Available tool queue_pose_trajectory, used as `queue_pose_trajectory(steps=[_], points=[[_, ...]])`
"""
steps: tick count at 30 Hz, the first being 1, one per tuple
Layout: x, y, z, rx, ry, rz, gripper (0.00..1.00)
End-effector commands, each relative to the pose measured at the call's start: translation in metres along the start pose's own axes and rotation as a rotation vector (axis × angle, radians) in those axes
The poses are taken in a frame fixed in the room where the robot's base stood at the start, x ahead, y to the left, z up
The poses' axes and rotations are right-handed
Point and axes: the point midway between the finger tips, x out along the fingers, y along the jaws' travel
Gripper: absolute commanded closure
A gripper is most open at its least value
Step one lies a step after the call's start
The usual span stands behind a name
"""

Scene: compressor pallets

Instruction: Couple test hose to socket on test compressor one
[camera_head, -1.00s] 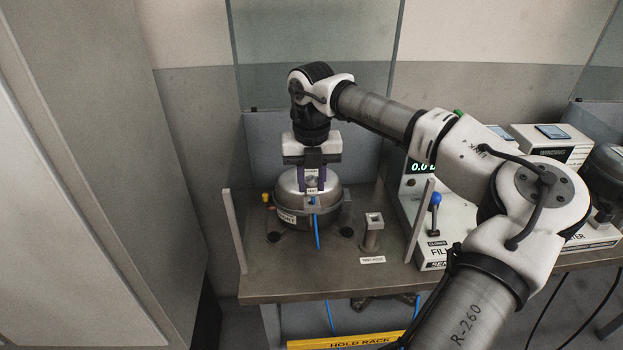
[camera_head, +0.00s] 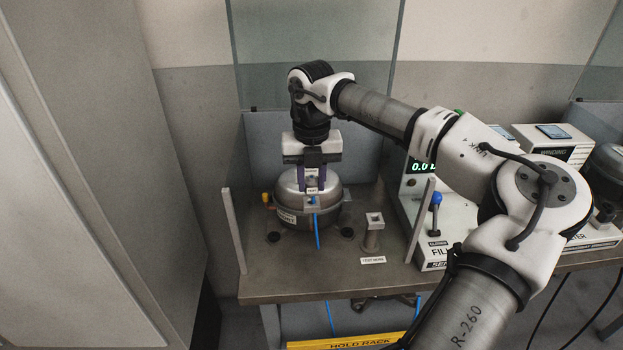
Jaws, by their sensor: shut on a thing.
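The test compressor (camera_head: 296,214), a rounded grey metal shell with a label on its left front, stands on the bench. My gripper (camera_head: 312,190) points straight down over the front of its top. Its purple fingers are shut on a small light block with a printed label, the end of the test hose (camera_head: 317,232). The blue hose hangs down from that block in front of the compressor. The block is at the compressor's front top; the socket is hidden behind the block and fingers, and I cannot tell whether they are joined.
An empty hose holder (camera_head: 373,235) stands on the bench (camera_head: 330,283) to the right. Right of it is a white fill station (camera_head: 440,240) with a blue-topped lever (camera_head: 436,205). Upright posts (camera_head: 233,231) flank the bay. A yellow hold rack sign (camera_head: 345,342) is below.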

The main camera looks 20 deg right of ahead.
Motion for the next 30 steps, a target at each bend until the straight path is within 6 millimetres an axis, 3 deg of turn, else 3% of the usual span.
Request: queue_pose_trajectory(steps=[30], points=[[0.022, 0.000, 0.000, 0.000, 0.000, -0.001, 1.00]])
